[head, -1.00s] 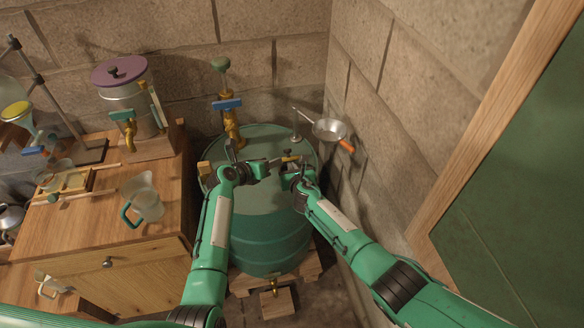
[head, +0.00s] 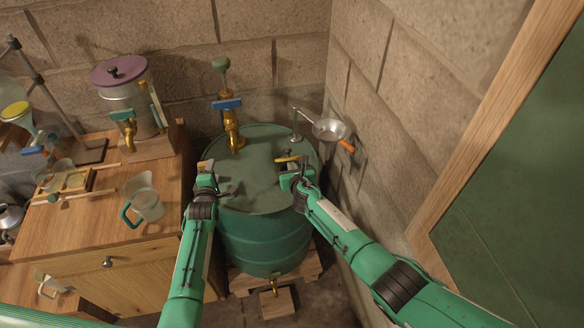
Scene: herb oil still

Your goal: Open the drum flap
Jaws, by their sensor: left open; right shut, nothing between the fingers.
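The green drum (head: 262,238) stands in the corner with its round top (head: 255,190) facing up. Its flap looks flat in the top, with no raised edge that I can make out. A yellow-orange handle-like piece (head: 287,159) lies on the right of the top. My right gripper (head: 291,168) is shut and empty just in front of this piece; I cannot tell whether they touch. My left gripper (head: 228,190) is open and empty over the left part of the top. It hides part of the drum's left rim.
A brass valve with a blue handle (head: 228,104) rises behind the drum. A metal pan (head: 328,130) is by the right wall. A wooden cabinet (head: 95,225) with a glass jug (head: 145,198) stands to the left. The stone wall is close on the right.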

